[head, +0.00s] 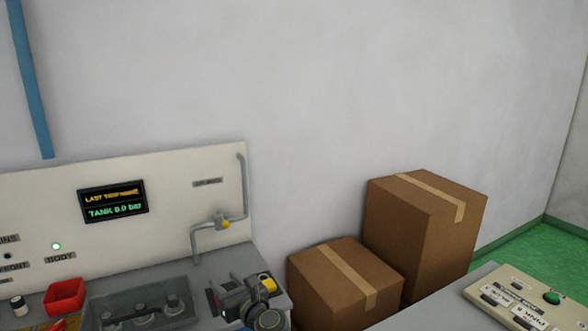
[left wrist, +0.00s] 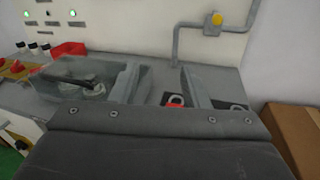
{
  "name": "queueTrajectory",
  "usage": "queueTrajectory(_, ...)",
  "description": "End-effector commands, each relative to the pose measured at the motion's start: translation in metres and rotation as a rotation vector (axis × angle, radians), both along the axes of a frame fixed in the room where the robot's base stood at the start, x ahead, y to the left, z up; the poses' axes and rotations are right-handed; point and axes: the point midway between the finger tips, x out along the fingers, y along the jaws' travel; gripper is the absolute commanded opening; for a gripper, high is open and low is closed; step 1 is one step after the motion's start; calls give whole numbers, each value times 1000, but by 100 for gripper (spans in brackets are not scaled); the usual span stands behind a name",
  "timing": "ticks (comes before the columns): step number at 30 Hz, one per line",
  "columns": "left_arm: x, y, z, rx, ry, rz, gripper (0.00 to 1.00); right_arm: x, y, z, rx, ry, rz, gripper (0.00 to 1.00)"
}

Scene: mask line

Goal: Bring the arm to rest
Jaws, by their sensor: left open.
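My left gripper (head: 238,291) is in the lower middle of the head view, over the right end of the grey bench. In the left wrist view its two grey fingers (left wrist: 160,88) stand wide apart with nothing held between them. My right gripper is in neither view.
A clear tank (head: 140,304) and a red bin (head: 64,297) stand on the bench left of the gripper. The back panel carries a pipe with a yellow-marked valve (head: 222,221) and a display (head: 113,202). Cardboard boxes (head: 345,283) stand right; a control panel (head: 520,300) is lower right.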

Motion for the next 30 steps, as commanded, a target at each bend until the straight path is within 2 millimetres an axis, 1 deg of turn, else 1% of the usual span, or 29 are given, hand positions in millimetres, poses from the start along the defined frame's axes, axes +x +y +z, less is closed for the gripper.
queueTrajectory(1, -6, 9, -7, -41, -11, 19, 42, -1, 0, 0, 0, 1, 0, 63)
queueTrajectory(4, -18, 26, -22, -139, -42, 59, 42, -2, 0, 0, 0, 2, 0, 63)
queueTrajectory(8, -39, 52, -44, -287, -94, 126, 42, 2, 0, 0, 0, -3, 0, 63)
queueTrajectory(11, -60, 74, -64, -422, -147, 193, 42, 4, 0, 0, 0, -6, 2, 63)
queueTrajectory(14, -88, 98, -88, -581, -217, 277, 42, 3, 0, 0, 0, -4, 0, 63)
queueTrajectory(17, -128, 126, -115, -779, -316, 393, 42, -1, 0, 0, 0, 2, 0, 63)
queueTrajectory(18, -147, 138, -126, -868, -364, 448, 42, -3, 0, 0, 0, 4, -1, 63)
queueTrajectory(20, -179, 153, -142, -1007, -446, 538, 42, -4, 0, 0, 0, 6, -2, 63)
queueTrajectory(21, -200, 161, -151, -1097, -499, 598, 42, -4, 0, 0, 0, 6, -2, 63)
queueTrajectory(22, -215, 166, -157, -1161, -540, 644, 42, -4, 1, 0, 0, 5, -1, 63)
queueTrajectory(23, -231, 170, -161, -1225, -580, 687, 42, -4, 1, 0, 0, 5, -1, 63)
queueTrajectory(24, -251, 174, -167, -1306, -632, 748, 42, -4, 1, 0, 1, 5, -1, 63)
queueTrajectory(26, -282, 178, -173, -1423, -708, 839, 42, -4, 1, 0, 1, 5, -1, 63)
queueTrajectory(27, -302, 179, -175, -1496, -754, 901, 42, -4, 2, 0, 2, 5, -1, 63)
queueTrajectory(30, -344, 177, -175, -1648, -849, 1041, 42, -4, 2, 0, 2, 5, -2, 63)
